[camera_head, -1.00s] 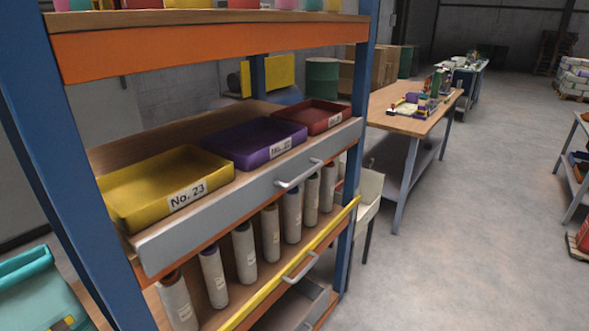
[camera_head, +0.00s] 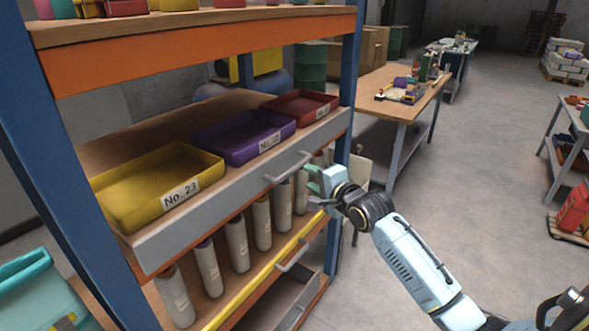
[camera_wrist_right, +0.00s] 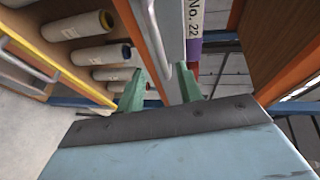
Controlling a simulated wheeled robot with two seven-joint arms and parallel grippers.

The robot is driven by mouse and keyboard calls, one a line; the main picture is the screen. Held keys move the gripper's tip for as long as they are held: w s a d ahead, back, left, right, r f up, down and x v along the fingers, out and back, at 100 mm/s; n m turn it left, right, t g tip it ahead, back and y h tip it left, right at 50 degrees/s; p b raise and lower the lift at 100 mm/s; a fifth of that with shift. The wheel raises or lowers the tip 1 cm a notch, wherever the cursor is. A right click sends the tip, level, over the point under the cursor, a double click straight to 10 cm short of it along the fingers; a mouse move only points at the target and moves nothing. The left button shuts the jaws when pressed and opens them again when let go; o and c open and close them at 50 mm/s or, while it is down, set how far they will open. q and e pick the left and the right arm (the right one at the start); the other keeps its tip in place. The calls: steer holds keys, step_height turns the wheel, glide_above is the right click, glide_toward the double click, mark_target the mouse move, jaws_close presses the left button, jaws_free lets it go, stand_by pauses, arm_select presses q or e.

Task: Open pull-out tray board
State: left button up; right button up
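The pull-out tray board (camera_head: 200,222) is a wooden shelf with a grey front and a grey bar handle (camera_head: 288,168). It carries a yellow tray (camera_head: 150,200) marked No. 23, a purple tray (camera_head: 232,142) and a red tray (camera_head: 300,104). My right gripper (camera_head: 312,187) is just right of the handle, its green fingers pointing towards it. In the right wrist view the fingers (camera_wrist_right: 160,88) are apart, with the handle (camera_wrist_right: 154,38) showing ahead between them; I cannot tell any contact. My left gripper is not in view.
A blue upright (camera_head: 350,85) stands close behind my right gripper. A workbench (camera_head: 405,95) stands beyond.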

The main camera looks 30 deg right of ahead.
mark_target(296, 170)
steer(key=w, duration=0.3)
steer(key=w+f, duration=0.1)
steer(key=w, duration=0.5)
steer(key=shift+f, duration=0.4)
steer(key=shift+c, duration=0.2)
jaws_close()
